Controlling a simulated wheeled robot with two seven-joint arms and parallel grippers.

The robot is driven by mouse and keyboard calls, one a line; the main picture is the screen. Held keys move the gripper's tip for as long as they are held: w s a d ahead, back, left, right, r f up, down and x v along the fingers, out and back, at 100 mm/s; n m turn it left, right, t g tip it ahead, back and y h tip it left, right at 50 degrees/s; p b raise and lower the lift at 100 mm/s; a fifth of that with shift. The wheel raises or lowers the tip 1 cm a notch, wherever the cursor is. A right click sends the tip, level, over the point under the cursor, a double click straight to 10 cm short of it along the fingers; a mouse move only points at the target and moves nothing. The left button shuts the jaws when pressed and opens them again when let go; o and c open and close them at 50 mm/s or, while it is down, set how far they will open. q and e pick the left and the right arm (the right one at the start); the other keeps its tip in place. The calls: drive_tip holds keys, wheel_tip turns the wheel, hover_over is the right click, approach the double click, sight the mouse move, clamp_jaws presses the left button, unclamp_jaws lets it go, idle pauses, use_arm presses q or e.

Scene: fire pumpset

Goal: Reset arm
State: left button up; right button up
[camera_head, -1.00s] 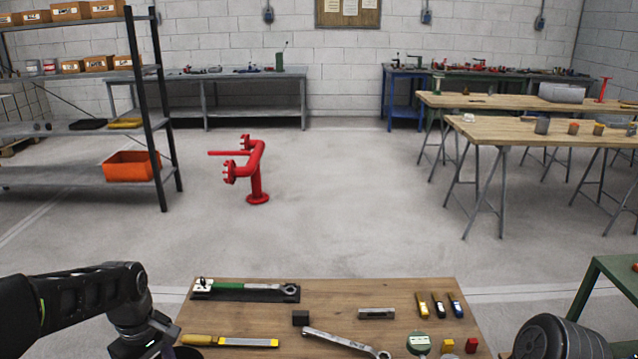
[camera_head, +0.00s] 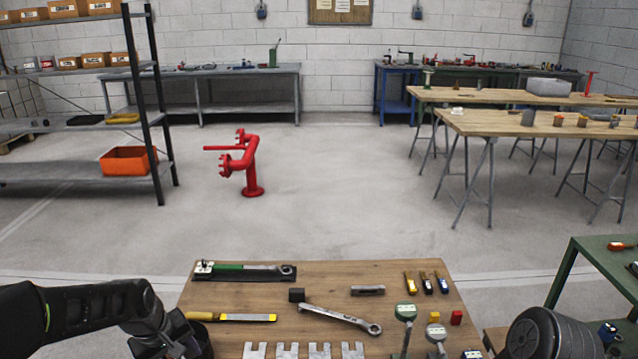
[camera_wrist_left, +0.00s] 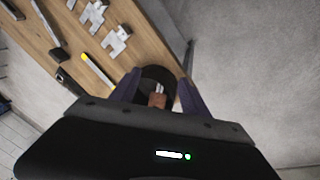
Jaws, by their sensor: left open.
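My left arm comes in from the lower left in the head view, and its wrist hangs at the near left corner of the wooden table (camera_head: 330,285). In the left wrist view my left gripper (camera_wrist_left: 160,82) is open, with its two dark fingers spread. A dark round container (camera_wrist_left: 155,73) with small items in it shows between and beyond the fingers; I cannot tell whether they touch it. My right gripper is not in view.
The table holds a green-handled wrench (camera_head: 240,268), a yellow-handled file (camera_head: 232,317), a large wrench (camera_head: 340,318), notched metal plates (camera_head: 285,351) and several small tools. A red pipe stand (camera_head: 252,165) stands on open floor.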

use_arm(q)
drive_tip(key=s+d+f+m+h, duration=0.1)
drive_tip(key=s+d+f+m, duration=0.15)
drive_tip(key=d+f, duration=0.4)
drive_tip(key=s+d+f+m+h, duration=0.1)
drive_tip(key=s+d+f+m, duration=0.15)
drive_tip(key=d+f, duration=0.45)
drive_tip(key=s+d+f+g, duration=0.1)
drive_tip(key=s+d+f, duration=0.2)
drive_tip(key=s, duration=0.3)
drive_tip(key=s+d+f+m+g+h, duration=0.1)
drive_tip(key=s+d+f, duration=0.2)
drive_tip(key=s+f, duration=0.2)
drive_tip(key=s+d+f, duration=0.3)
drive_tip(key=s+f, duration=0.1)
drive_tip(key=s, duration=0.4)
drive_tip(key=shift+s+g, duration=0.3)
drive_tip(key=shift+g, duration=0.1)
